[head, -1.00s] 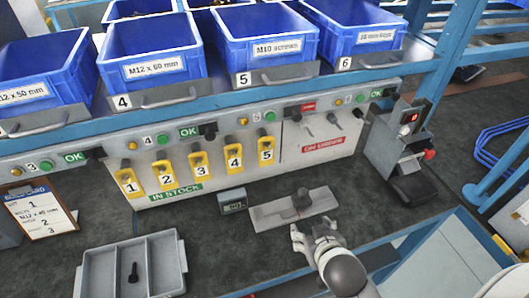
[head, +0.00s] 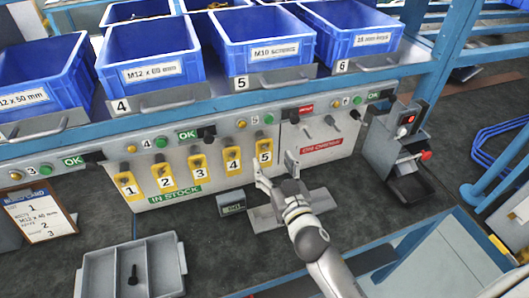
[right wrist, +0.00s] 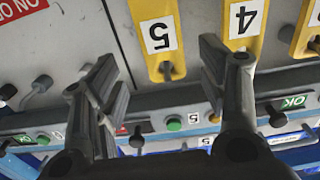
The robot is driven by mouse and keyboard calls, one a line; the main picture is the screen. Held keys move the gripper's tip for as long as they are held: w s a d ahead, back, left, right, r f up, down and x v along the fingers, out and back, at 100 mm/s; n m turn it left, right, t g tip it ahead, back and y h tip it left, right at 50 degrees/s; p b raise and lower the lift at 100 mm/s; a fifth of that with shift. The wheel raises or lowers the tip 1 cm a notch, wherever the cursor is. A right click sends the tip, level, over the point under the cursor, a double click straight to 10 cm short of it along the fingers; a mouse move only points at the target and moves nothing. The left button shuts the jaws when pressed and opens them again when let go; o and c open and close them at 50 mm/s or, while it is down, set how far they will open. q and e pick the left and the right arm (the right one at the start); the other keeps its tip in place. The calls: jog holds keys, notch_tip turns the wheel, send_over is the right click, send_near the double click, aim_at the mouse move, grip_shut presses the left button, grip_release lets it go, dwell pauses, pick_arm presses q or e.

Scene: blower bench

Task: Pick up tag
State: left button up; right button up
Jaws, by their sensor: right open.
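Yellow numbered tags hang in a row on the grey panel (head: 205,196) above a green "IN STOCK" label. Tag 5 (head: 264,150) is the rightmost, beside tag 4 (head: 233,155). My right gripper (head: 275,170) is open and empty, just in front of and below tag 5, its fingers pointing at the panel. In the right wrist view, tag 5 (right wrist: 158,32) shows upside down between the open fingers (right wrist: 160,68), and tag 4 (right wrist: 242,20) lies behind the right finger. I see no contact with any tag. My left gripper is not in view.
Right of tag 5 is a red "ON ORDER" label (head: 322,146) with bare pegs. Blue bins (head: 262,45) stand on the shelf above. A small display (head: 232,203), a grey plate (head: 262,220) and a grey tray (head: 160,262) are on the bench.

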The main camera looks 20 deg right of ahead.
aim_at(265, 153)
jog(key=shift+w+a+f+p, duration=0.15)
jog(key=shift+w+p, duration=0.15)
jog(key=shift+w, duration=1.25)
jog(key=shift+w+a+f+p, duration=0.15)
jog(key=shift+w+p, duration=0.1)
jog(key=shift+w, duration=1.3)
jog(key=c, duration=1.1)
jog(key=shift+r, duration=0.1)
